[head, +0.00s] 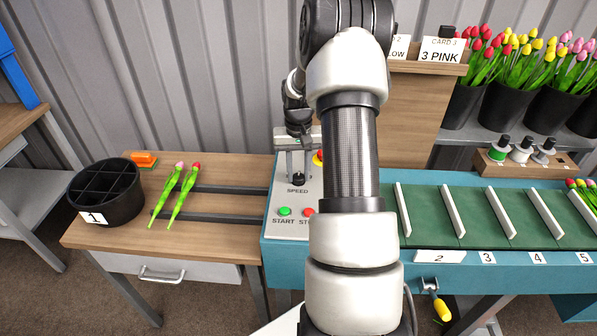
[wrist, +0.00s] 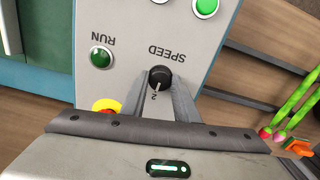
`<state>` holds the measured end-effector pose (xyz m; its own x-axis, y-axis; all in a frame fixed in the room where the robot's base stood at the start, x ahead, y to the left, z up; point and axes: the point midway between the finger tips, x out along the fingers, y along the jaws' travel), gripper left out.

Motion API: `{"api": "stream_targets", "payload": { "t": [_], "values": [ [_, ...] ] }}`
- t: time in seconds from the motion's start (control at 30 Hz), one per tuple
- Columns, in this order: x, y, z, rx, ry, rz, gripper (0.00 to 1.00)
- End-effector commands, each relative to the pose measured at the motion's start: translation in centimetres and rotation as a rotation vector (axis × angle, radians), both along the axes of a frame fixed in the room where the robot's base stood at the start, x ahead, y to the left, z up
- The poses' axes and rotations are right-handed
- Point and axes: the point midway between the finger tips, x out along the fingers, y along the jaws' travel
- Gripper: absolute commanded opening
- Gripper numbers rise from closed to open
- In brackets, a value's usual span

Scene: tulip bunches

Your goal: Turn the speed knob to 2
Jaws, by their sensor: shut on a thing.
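The black speed knob (head: 298,180) is on the grey control panel (head: 279,229), above the word SPEED. My gripper (head: 298,174) reaches down to it with one finger on each side. In the wrist view, where the panel lettering is upside down, the fingers of my gripper (wrist: 160,82) are shut on the speed knob (wrist: 161,75). The knob's white pointer line points toward the printed 2 (wrist: 154,96). Other scale marks are not visible, and the fingers cover the panel beside the knob.
A green START button (head: 285,211) and a red button (head: 309,212) sit below the knob. The wrist view shows a green RUN light (wrist: 101,57) and a partly hidden red-and-yellow button (wrist: 106,105). Two tulips (head: 180,193) lie left, beside a black divided bucket (head: 107,207).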

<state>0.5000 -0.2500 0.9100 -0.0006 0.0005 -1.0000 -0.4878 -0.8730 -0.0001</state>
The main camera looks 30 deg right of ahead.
Motion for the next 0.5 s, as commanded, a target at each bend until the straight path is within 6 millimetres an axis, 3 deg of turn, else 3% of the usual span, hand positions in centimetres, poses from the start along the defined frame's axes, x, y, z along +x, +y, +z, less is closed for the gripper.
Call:
{"api": "stream_targets", "payload": {
  "t": [0.5],
  "values": [
    [0.12,-0.02,0.14,-0.001,-0.003,0.061,0.05]
  ]
}}
